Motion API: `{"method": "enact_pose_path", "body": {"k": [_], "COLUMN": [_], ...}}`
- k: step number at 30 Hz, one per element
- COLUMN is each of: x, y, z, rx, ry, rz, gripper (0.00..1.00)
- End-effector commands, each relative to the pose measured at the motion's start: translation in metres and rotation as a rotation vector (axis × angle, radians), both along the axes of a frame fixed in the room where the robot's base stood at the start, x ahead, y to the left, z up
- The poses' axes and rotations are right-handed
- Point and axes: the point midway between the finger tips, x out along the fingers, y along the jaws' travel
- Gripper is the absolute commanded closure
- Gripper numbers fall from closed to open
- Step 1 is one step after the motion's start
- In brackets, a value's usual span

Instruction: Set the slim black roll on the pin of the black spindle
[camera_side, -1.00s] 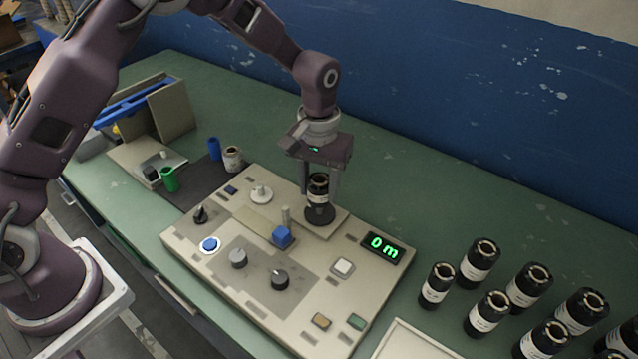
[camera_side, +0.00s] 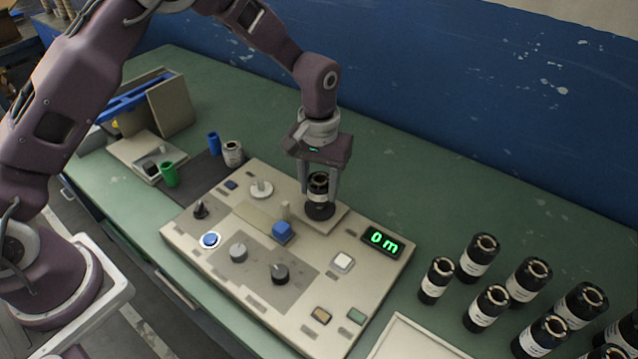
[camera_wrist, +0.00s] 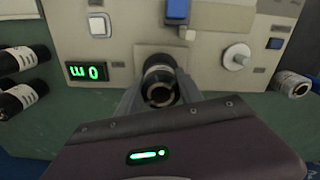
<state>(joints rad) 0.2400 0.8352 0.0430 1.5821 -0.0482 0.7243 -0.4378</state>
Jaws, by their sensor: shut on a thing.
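The slim black roll (camera_side: 318,184), with a pale label band, stands upright between the fingers of my gripper (camera_side: 319,190). My gripper points down and is shut on the roll. The roll is directly over the black spindle (camera_side: 320,212), whose dark round base shows just below it at the back right of the panel. The spindle's pin is hidden, and I cannot tell whether the roll rests fully on the base. In the wrist view, the roll (camera_wrist: 160,84) shows its open core between the fingers of my gripper (camera_wrist: 160,96).
Several larger black rolls (camera_side: 480,257) stand at the right.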

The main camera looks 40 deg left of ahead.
Motion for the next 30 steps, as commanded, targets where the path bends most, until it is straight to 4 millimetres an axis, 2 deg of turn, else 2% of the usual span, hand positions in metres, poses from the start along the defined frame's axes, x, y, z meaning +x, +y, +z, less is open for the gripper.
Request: {"method": "enact_pose_path", "body": {"k": [15, 30], "x": [0.0, 0.0], "y": [0.0, 0.0], "z": [-0.019, -0.022], "rx": [0.0, 0.0], "ry": [0.001, 0.001], "rz": [0.0, 0.0], "gripper": [1.0, 1.0]}}
